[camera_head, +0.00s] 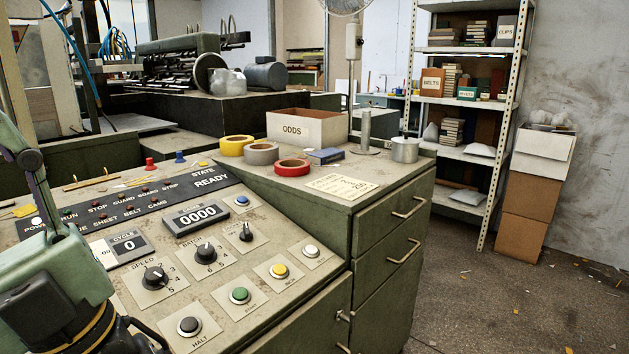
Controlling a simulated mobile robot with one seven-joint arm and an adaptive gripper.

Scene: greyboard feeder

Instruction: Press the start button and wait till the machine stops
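The sloped control panel (215,240) fills the lower left in the head view. A green button (240,295) sits on a pale plate whose label is too small to read surely; I take it for the start button. A black button (190,326) marked HALT is to its lower left. The state display (210,180) reads READY, the counter (197,214) reads 0000 and the cycle display (128,244) reads 0. The dark end of my arm, with my gripper (135,338), is at the bottom left, left of the buttons. Its fingertips are not clearly visible.
A yellow button (279,271) and a white button (311,251) lie up and right of the green one. Knobs (155,278) stand on the panel. Tape rolls (292,167) and an ODDS box (307,128) stand on the cabinet top. The floor at right is mostly clear.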

